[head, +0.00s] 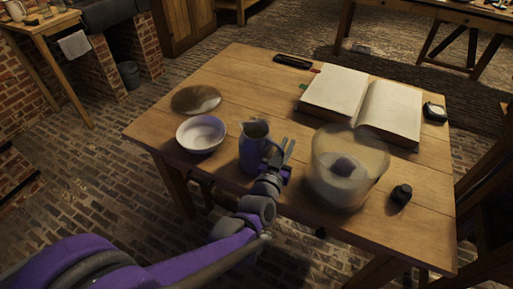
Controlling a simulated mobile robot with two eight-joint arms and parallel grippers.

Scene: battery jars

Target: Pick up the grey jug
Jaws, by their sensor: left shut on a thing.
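The grey jug (253,146) stands upright near the front middle of the wooden table (240,75). It looks dark blue-grey, with a paler rim and spout. My left gripper (283,154) is at the jug's right side and is shut on it, around where a handle would be. The fingers partly hide that side, so the exact contact is hard to see. The jug's base appears at table level; I cannot tell whether it is touching. My right gripper is not in view.
A large clear jar (325,190) stands close to the right of my gripper. A white bowl (201,134) and a brownish disc (195,99) lie left. An open book (338,92) lies behind. A small black object (400,194) sits at right.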

